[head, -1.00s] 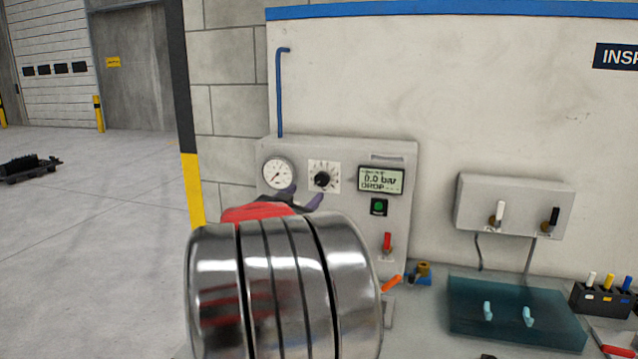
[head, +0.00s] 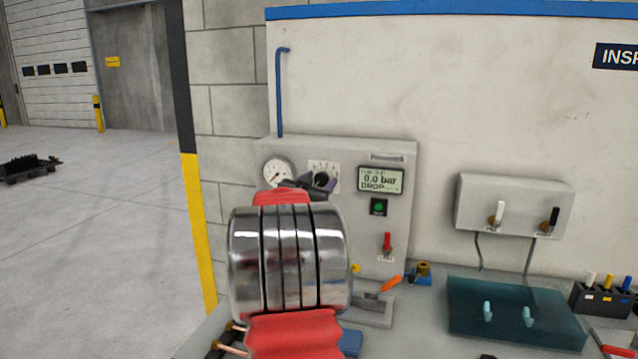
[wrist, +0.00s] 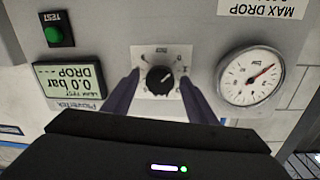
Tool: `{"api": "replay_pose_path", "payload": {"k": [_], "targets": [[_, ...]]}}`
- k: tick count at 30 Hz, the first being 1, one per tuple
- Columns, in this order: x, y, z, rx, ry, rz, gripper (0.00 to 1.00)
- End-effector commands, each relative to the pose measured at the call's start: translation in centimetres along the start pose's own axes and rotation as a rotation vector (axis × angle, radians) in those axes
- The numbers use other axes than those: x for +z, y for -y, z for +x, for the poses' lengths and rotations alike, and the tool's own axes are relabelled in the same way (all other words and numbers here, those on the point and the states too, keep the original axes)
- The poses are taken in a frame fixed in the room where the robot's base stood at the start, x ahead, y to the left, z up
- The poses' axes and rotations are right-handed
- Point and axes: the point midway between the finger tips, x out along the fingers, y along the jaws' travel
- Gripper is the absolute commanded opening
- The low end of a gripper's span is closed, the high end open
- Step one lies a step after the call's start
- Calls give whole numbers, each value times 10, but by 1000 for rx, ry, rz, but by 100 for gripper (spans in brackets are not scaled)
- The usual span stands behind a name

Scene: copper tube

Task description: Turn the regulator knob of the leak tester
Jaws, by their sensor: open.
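The leak tester (head: 396,225) is a light grey panel box against the wall. Its regulator knob (wrist: 160,80) is black and round with a white pointer line, on a white dial plate. In the wrist view, which is upside down, my gripper (wrist: 161,77) is open with one dark finger on each side of the knob, and a gap shows on both sides. In the head view my gripper (head: 307,183) partly covers the knob (head: 322,179). The display (head: 381,180) reads 0.0 bar DROP.
Beside the knob are the round gauge (wrist: 250,77) and the green TEST button (wrist: 54,35). A red lever (head: 387,242) sits lower on the panel. A teal mat (head: 515,330), a wall box with two levers (head: 527,205) and a black holder (head: 600,300) stand to the right.

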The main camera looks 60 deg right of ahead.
Motion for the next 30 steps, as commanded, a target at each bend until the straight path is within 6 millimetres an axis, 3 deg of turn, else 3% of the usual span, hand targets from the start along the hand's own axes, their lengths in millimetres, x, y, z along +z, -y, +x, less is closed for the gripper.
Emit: {"api": "replay_pose_path", "payload": {"k": [8,24,30], "targets": [[0,0,1,0,0,0,51],[0,-1,1,2,0,0,13],[0,-2,0,2,1,5,11]]}}
